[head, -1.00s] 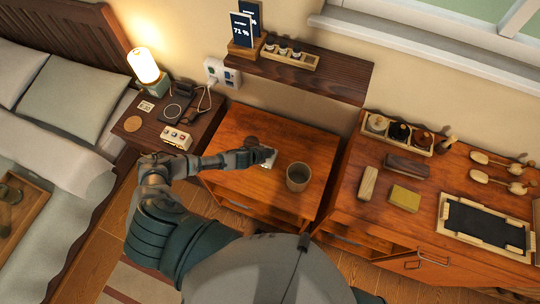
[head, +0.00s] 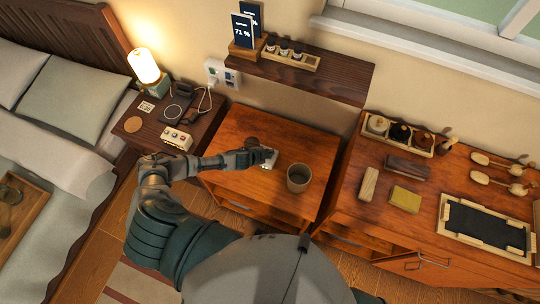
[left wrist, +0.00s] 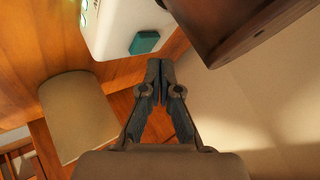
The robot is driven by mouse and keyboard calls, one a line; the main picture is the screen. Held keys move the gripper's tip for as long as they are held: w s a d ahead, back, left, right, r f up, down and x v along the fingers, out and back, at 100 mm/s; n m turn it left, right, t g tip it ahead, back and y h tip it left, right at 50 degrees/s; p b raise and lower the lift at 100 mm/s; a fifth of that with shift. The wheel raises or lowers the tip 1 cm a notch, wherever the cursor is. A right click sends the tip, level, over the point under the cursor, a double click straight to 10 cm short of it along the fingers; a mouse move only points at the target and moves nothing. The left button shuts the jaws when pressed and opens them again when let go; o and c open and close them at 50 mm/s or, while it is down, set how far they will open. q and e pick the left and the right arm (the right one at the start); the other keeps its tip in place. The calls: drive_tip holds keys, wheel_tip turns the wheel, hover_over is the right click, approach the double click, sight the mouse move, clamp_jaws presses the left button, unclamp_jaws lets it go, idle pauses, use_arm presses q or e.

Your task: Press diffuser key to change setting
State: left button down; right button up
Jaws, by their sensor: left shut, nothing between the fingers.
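The diffuser (left wrist: 112,25) shows in the left wrist view as a white body with small green lights and a teal key (left wrist: 144,42) on the face towards me. In the head view a small white part (head: 268,163) shows at my gripper's tip, mostly hidden by the gripper. My left gripper (head: 266,156) is over the orange wooden cabinet top. In the left wrist view its fingertips (left wrist: 160,64) are together, empty, and just below and right of the key in the picture. A small gap seems to lie between them; contact cannot be told. My right gripper is not in view.
A grey-brown cup (head: 299,178) stands right of my left gripper. A dark wall shelf (head: 330,80) overhangs behind. The nightstand (head: 133,127) at left holds a lamp (head: 144,66) and a box with knobs (head: 177,139). The right cabinet holds several items, including a tray (head: 485,228).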

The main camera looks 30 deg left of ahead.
use_arm(q)
drive_tip(key=shift+a+f, duration=0.1)
drive_tip(key=shift+a, duration=0.05)
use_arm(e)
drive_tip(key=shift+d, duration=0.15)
use_arm(q)
drive_tip(key=shift+a+f, duration=0.4)
drive_tip(key=shift+d, duration=0.2)
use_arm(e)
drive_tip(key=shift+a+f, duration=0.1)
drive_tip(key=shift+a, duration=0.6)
use_arm(q)
drive_tip(key=shift+f, duration=0.1)
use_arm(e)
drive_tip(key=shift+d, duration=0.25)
